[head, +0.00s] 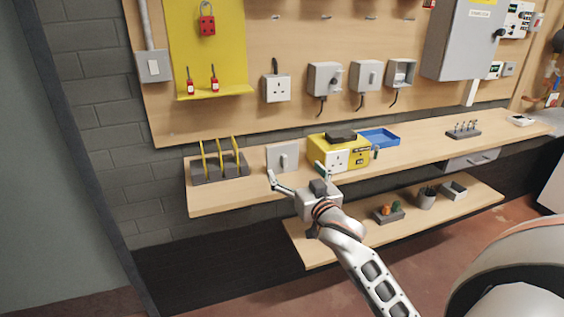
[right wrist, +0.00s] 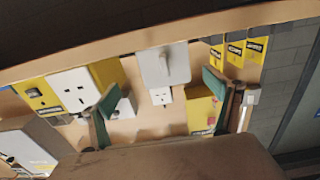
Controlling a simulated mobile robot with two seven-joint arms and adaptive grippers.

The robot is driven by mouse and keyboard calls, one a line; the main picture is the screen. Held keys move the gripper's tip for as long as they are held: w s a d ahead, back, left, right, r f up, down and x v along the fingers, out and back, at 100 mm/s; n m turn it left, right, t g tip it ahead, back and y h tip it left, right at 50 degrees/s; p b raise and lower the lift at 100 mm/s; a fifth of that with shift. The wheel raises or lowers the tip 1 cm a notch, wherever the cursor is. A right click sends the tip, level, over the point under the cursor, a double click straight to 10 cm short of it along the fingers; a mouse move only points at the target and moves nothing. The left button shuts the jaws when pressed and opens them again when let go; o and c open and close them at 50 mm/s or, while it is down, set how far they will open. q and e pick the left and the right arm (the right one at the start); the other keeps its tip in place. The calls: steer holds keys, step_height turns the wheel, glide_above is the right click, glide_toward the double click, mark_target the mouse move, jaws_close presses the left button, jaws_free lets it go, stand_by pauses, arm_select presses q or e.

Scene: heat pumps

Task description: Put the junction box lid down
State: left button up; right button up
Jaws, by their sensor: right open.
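The junction box lid (head: 283,158), a grey square plate with a small lever on its face, is on the workbench against the back board, left of the yellow socket box. It appears upright or leaning. In the right wrist view the lid (right wrist: 165,65) shows between and beyond the fingers. My right gripper (head: 296,174) is open and empty in front of the lid, apart from it; its fingers also show spread in the right wrist view (right wrist: 160,92). An open grey box (head: 401,73) without a cover hangs on the board. My left gripper is not in view.
The yellow socket box (head: 340,155) stands just right of the lid, with a blue tray (head: 378,137) behind it. A dark rack with yellow pieces (head: 220,168) is on the left. A lower shelf (head: 325,246) juts out below.

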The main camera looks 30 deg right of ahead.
mark_target(285, 163)
steer(key=x, duration=0.4)
steer(key=a+x, duration=0.1)
steer(key=x, duration=0.1)
steer(key=shift+w+f+b, duration=0.25)
steer(key=shift+b, duration=0.15)
steer(key=c, duration=1.2)
